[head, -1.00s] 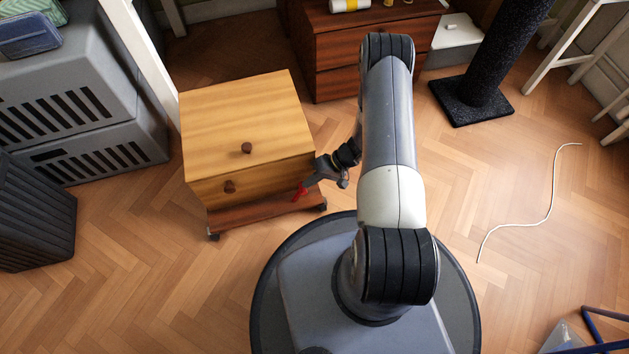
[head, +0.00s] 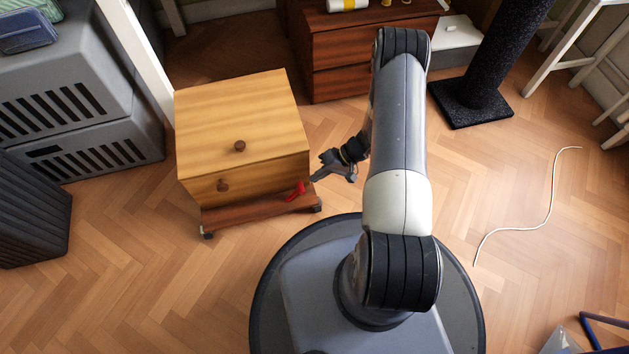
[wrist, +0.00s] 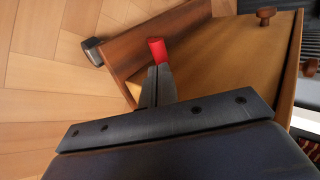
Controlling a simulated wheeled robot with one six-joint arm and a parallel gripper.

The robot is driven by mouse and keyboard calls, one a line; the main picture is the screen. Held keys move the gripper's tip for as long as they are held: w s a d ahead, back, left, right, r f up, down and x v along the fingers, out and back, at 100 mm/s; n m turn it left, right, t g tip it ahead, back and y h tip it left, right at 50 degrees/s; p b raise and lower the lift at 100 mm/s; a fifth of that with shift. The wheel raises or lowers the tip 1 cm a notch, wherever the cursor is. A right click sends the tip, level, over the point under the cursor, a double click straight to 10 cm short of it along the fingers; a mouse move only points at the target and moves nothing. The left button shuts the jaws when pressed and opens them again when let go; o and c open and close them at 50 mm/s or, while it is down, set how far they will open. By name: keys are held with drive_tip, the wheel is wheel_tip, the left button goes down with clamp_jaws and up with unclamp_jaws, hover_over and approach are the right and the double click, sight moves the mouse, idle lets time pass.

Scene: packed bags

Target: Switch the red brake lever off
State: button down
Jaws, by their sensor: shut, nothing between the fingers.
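The red brake lever (head: 297,191) sits low at the right front corner of a small wooden cabinet (head: 240,110), just above its base board. In the wrist view the red lever (wrist: 157,48) shows just beyond my fingertips, near the base board's edge. My gripper (head: 313,180) is shut and empty, to the right of the lever in the head view. In the wrist view my closed fingertips (wrist: 160,68) point at the lever and cover its lower part. I cannot tell whether they touch it.
The cabinet has round knobs (head: 223,185) and stands on casters (head: 208,235). Grey crates (head: 80,120) stand to the left, a dark red-brown chest (head: 340,85) behind. A black post (head: 485,80) and a white cord (head: 553,195) are to the right. Open parquet floor lies in front.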

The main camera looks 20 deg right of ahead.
drive_tip(key=p+v, duration=0.3)
drive_tip(key=v, duration=0.6)
drive_tip(key=shift+d+r, duration=0.2)
drive_tip(key=shift+r, duration=0.15)
